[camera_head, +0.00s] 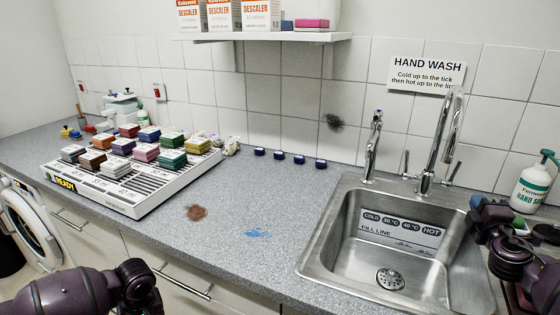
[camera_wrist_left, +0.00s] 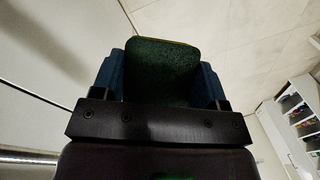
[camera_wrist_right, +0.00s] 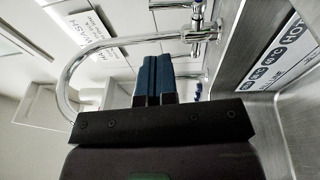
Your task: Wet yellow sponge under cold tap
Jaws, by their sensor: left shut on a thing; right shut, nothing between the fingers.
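My left gripper (camera_wrist_left: 162,85) is shut on a sponge-like block (camera_wrist_left: 160,65). Its dark green face fills the view, with a thin yellowish edge at the top; its main colour is hard to tell. The left fingers are out of the head view. My right gripper (camera_head: 476,203) is shut and empty near the sink's right rim; its blue fingers show in the right wrist view (camera_wrist_right: 152,75), with the tap spout beyond. A tall arched tap (camera_head: 438,145) with side levers stands behind the steel sink (camera_head: 335,205). A smaller tap (camera_head: 373,145) stands to its left.
A white rack (camera_head: 125,205) at left holds several coloured blocks, one yellow (camera_head: 198,145). Several blue caps (camera_head: 279,155) line the back counter. Brown (camera_head: 196,213) and blue (camera_head: 258,232) stains mark the open worktop. A hand soap bottle (camera_head: 532,187) stands right of the sink.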

